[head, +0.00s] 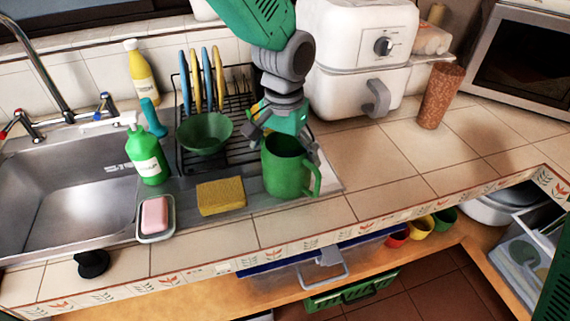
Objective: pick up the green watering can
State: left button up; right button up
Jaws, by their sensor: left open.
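A green can (286,176), like a large mug with a side handle on its right, stands upright near the counter's front, by the drainboard's right end. No spout shows. It is the only thing here that fits the green watering can. My left gripper (283,142) comes down from above, just behind and over the can's rim. Its fingers are spread, one to the left of the rim and one to the right near the handle. The can hides part of the gripper, and I cannot tell whether they touch. My right gripper is not in view.
A dish rack (243,158) with a green bowl (205,133), a yellow sponge (221,196) and a green soap bottle (146,154) are left of the can. A white air fryer (345,91) stands behind it. Counter to the right is clear up to a brown cup (440,96).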

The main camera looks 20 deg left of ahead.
pick_arm(q)
jog(key=shift+s+d+r, duration=0.1)
jog(key=shift+d, duration=0.15)
jog(key=c, duration=1.1)
jog(key=shift+d, duration=0.1)
jog(key=c, duration=0.3)
jog(key=shift+d, duration=0.15)
jog(key=shift+c, duration=0.2)
